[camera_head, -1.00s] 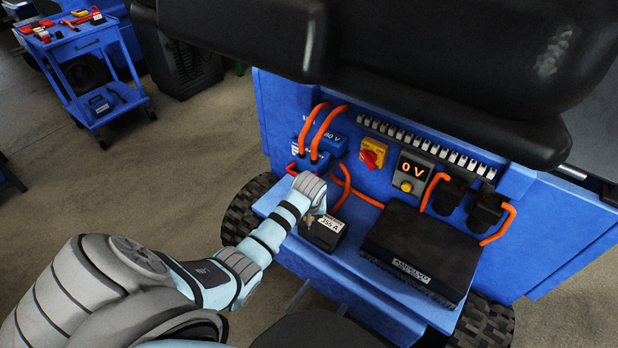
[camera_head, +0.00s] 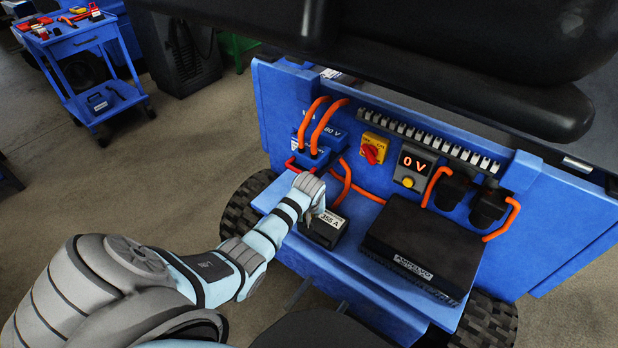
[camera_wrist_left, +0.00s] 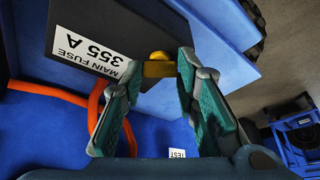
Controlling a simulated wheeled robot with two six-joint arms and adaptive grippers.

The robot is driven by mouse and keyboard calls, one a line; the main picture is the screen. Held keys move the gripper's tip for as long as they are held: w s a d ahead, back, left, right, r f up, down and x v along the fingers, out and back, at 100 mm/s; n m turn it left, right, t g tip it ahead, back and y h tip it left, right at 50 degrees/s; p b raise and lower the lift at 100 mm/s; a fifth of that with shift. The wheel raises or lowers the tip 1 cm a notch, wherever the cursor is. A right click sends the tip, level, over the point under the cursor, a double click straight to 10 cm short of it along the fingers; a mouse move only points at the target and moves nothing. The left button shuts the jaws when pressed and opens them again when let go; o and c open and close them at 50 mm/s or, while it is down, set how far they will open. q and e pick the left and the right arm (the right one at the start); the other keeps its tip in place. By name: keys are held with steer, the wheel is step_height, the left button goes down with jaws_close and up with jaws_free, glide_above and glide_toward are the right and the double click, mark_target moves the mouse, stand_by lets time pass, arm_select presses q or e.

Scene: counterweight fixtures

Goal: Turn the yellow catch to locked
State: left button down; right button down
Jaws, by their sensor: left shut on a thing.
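The yellow catch (camera_wrist_left: 158,66) sits at the edge of the dark main fuse box (camera_wrist_left: 105,30), whose white label reads MAIN FUSE 355 A. My left gripper (camera_wrist_left: 161,72) is shut on the catch, with a green-padded finger on each side of it. In the head view my left gripper (camera_head: 316,208) reaches to the left end of the fuse box (camera_head: 325,236), and I cannot make out the catch there. The lock marking cannot be read. My right gripper is not in view.
Orange cables (camera_head: 346,178) run behind the fuse box. A black unit (camera_head: 420,245) stands to its right. A tool cart (camera_head: 85,70) stands far left.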

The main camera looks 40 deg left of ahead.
arm_select(q)
steer(key=shift+s+r+m+h+p, duration=0.15)
steer(key=shift+m+h+p, duration=0.15)
steer(key=shift+m+p, duration=0.45)
steer(key=shift+a+m+t+h+p, duration=0.15)
steer(key=shift+m+t+h+p, duration=0.15)
steer(key=shift+m+p, duration=0.65)
steer(key=shift+m+h, duration=0.3)
steer(key=shift+m, duration=0.5)
steer(key=shift+a+m+h, duration=0.15)
steer(key=shift+m+h, duration=0.25)
steer(key=shift+m, duration=0.7)
steer(key=c, duration=1.2)
jaws_free()
steer(key=shift+c, duration=0.2)
